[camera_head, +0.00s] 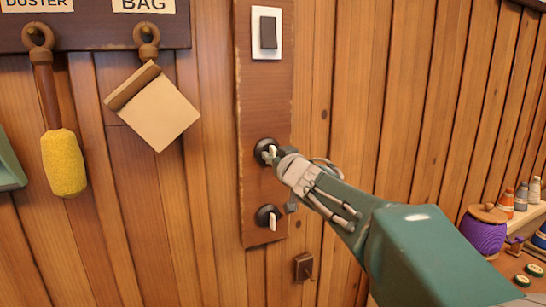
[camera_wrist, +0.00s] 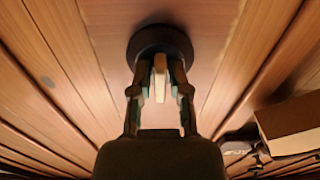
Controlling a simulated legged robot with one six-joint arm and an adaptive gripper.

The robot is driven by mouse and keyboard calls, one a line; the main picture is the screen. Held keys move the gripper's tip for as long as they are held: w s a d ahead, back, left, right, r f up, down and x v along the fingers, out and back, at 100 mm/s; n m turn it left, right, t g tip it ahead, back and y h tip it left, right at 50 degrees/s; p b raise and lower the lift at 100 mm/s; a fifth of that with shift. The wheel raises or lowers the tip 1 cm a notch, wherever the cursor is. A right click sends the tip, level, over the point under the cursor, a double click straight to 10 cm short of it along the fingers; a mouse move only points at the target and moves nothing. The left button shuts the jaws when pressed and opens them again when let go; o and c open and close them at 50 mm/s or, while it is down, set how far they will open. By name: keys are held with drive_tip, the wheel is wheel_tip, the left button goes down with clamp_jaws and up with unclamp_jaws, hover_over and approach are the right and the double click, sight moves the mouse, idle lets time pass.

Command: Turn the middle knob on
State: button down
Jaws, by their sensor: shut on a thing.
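A brown wooden panel (camera_head: 263,100) on the plank wall carries a white switch plate (camera_head: 281,33) with a dark rocker at the top and two dark round knobs below. The middle knob (camera_head: 262,146) is mostly covered by my gripper (camera_head: 274,155) in the head view. In the wrist view, the knob's dark round base (camera_wrist: 160,42) is straight ahead and its pale grip (camera_wrist: 160,76) is between my fingers (camera_wrist: 160,92). My gripper is shut on this grip. The lower knob (camera_head: 267,216) has a pale, roughly upright grip.
A yellow duster (camera_head: 63,160) and a tan bag (camera_head: 157,112) hang from pegs left of the panel. A small square box (camera_head: 303,267) is on the wall below. A purple pot (camera_head: 483,232) and several bottles stand at right.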

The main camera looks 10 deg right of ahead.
drive_tip(key=shift+f+m, duration=0.1)
drive_tip(key=shift+m, duration=0.4)
drive_tip(key=c, duration=0.6)
unclamp_jaws()
drive_tip(key=s+d, duration=0.2)
drive_tip(key=s, duration=0.9)
drive_tip(key=shift+s, duration=0.3)
drive_tip(key=shift+d, duration=0.15)
drive_tip(key=s+a+f+m+g+h, duration=0.2)
drive_tip(key=s+f+g, duration=1)
drive_tip(key=s+f, duration=1)
drive_tip(key=s+h, duration=0.1)
drive_tip(key=s, duration=0.1)
drive_tip(key=shift+s+a, duration=0.2)
drive_tip(key=shift+s, duration=0.15)
